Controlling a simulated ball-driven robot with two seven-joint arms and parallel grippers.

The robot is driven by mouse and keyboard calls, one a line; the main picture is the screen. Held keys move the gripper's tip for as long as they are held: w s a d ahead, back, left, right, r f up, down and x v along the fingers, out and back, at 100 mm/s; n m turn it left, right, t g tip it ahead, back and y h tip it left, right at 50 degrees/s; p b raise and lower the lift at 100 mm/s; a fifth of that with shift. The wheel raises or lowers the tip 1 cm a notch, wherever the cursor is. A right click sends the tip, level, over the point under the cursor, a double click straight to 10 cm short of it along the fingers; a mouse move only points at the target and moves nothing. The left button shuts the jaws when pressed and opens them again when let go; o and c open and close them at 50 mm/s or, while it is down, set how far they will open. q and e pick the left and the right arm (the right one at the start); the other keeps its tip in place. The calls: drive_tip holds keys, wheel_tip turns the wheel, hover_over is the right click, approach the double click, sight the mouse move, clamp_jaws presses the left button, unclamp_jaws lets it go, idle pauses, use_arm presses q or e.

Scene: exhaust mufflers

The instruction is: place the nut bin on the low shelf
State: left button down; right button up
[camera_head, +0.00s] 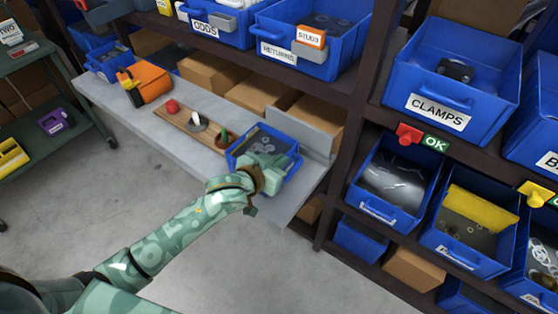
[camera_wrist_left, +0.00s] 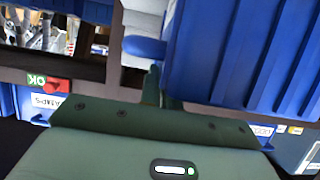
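A small blue bin (camera_head: 290,151), which I take as the nut bin, holds small grey pieces; its label is not readable. It is over the right end of the grey shelf board (camera_head: 225,165); I cannot tell whether it rests on it or hangs just above. My left gripper (camera_head: 268,174) is at the bin's near side, its fingers partly hidden. In the left wrist view, the ribbed blue bin (camera_wrist_left: 245,55) fills the upper right, and my left gripper's fingers (camera_wrist_left: 161,88) are close together at its edge, beside a blue handle. My right gripper is not in view.
A dark rack post (camera_head: 360,110) and labelled blue bins (camera_head: 452,85) are at the right.

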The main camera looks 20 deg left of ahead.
use_arm(q)
drive_tip(key=c, duration=1.6)
unclamp_jaws()
